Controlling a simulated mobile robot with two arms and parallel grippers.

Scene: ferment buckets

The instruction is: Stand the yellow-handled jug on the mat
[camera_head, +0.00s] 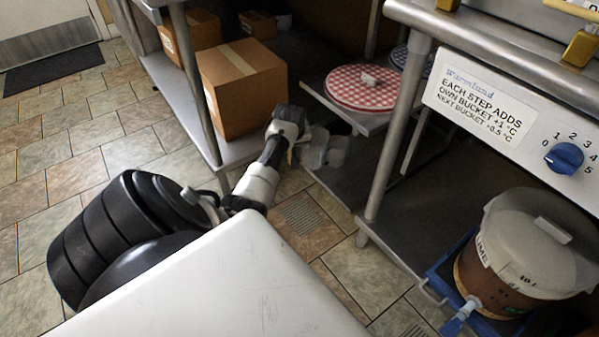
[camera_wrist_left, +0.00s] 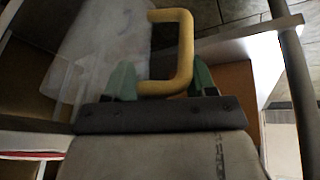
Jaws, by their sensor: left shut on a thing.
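My left gripper (camera_head: 299,150) reaches down beside the lower shelf in the head view. In the left wrist view its green fingers (camera_wrist_left: 160,84) are shut on the yellow handle (camera_wrist_left: 185,48) of the jug. The jug's pale, translucent body (camera_wrist_left: 105,42) lies beyond the fingers there. A dark mat (camera_head: 52,68) lies on the floor at the upper left. My right gripper is not in view.
A cardboard box (camera_head: 243,88) stands on the shelf left of the gripper. A red-checked lid (camera_head: 363,87) lies on a shelf behind. A metal table leg (camera_head: 393,150) rises to the right. A lidded bucket (camera_head: 527,243) stands in a blue tray at right. The tiled floor at left is clear.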

